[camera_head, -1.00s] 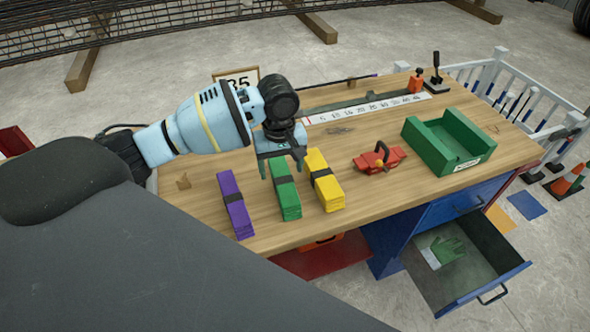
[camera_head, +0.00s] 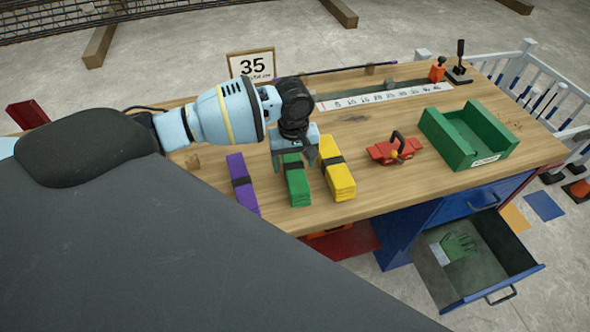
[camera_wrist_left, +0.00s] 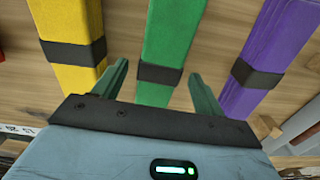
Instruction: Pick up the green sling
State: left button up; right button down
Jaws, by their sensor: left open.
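The green sling (camera_head: 298,186) is a folded bundle with a black band, lying on the wooden bench between the purple sling (camera_head: 242,184) and the yellow sling (camera_head: 338,180). My left gripper (camera_head: 294,163) is open above the far end of the green sling and hides part of it. In the left wrist view the green sling (camera_wrist_left: 171,38) runs between the two open fingers (camera_wrist_left: 160,85), with its black band near fingertip level. Whether the fingers reach down beside it I cannot tell. My right gripper is not in view.
The yellow sling (camera_wrist_left: 72,45) and purple sling (camera_wrist_left: 266,60) lie close on either side. A red clamp-like tool (camera_head: 394,151) and a green open box (camera_head: 468,137) stand to the right. A drawer (camera_head: 478,265) holding a green glove is open below the bench.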

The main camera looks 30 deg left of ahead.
aim_at(294, 165)
pick_arm(q)
notch_tip(294, 165, down, 2)
jog(key=shift+f, duration=0.1)
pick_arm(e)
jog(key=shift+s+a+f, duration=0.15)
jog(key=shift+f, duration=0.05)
pick_arm(q)
jog(key=c, duration=1.4)
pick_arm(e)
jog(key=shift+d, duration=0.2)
